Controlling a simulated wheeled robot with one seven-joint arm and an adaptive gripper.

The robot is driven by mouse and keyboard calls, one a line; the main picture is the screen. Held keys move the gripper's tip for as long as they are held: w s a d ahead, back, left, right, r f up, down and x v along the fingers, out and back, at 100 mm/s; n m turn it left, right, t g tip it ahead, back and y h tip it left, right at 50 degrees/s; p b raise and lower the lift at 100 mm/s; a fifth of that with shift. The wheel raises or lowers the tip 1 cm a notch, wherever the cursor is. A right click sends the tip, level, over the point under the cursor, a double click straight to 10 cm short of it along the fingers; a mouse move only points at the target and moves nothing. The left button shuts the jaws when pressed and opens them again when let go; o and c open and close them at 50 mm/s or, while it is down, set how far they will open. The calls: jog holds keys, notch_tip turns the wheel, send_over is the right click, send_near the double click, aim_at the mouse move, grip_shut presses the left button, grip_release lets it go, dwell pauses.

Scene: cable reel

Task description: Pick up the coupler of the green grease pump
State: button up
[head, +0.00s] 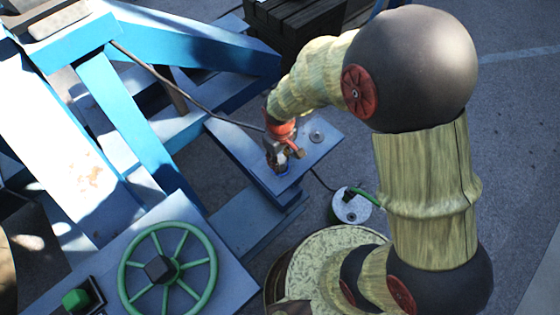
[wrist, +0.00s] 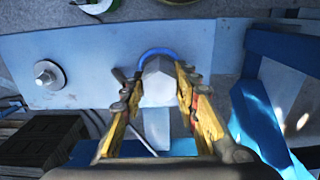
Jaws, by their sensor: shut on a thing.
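The grease pump (head: 350,205) stands on the ground right of the blue plate, a pale round-topped can with a green handle. Part of it shows at the top edge of the wrist view (wrist: 97,6). My gripper (head: 281,160) is low over the plate's near end. In the wrist view my gripper (wrist: 157,95) is shut on a pale grey faceted piece (wrist: 157,80), which appears to be the coupler. A blue ring (wrist: 158,53) shows on the plate just behind it. The fingers hide the sides of the piece. I cannot tell whether it touches the plate.
The blue plate (head: 228,138) carries a grey bolt with a washer (head: 317,136). A dark hose (head: 320,180) runs from the pump to the plate's edge. A green handwheel (head: 167,268) is at the lower left. Blue frame beams (head: 130,125) fill the left; dark stacked timbers (head: 300,25) lie behind.

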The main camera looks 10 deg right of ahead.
aim_at(280, 159)
grip_shut()
jog(key=shift+r, duration=0.5)
notch_tip(280, 159, up, 2)
jog(key=shift+r+p, duration=0.1)
jog(key=shift+p, duration=0.25)
jog(key=s+d+r+p, duration=0.3)
jog(key=s+r, duration=0.3)
jog(key=r, duration=0.1)
jog(key=s+d+r+p, duration=0.3)
jog(key=s+r+p, duration=0.1)
jog(key=s+r, duration=0.2)
jog(key=shift+s+d+r, duration=0.15)
jog(key=shift+d+r, duration=0.2)
jog(key=shift+r, duration=0.55)
